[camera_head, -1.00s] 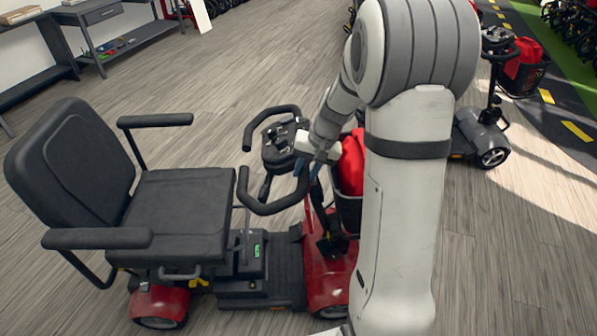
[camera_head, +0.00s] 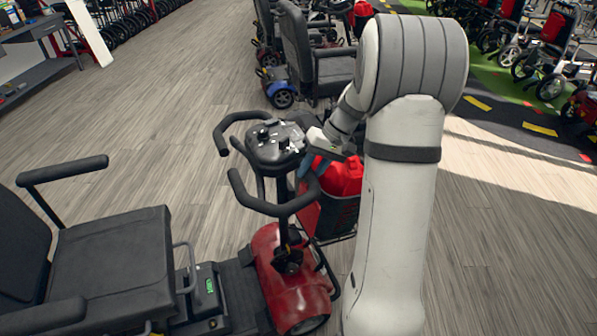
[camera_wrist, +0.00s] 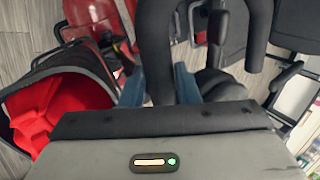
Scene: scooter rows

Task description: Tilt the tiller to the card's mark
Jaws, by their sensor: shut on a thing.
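The scooter's tiller (camera_head: 276,146) has a black control head and looped handlebars, standing on a post above the red front body (camera_head: 290,285). My gripper (camera_head: 313,168) is at the right side of the control head, its blue fingers partly hidden by my wrist. In the wrist view my gripper (camera_wrist: 160,84) is shut with a black bar of the tiller (camera_wrist: 156,45) between its blue fingers. I cannot make out the card or its mark in either view.
A basket with red contents (camera_head: 340,185) hangs at the tiller's front, close beside my gripper; it fills the left of the wrist view (camera_wrist: 60,95). The scooter's black seat (camera_head: 110,265) is at lower left. Another scooter (camera_head: 300,60) stands behind. Open floor (camera_head: 130,110) lies left.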

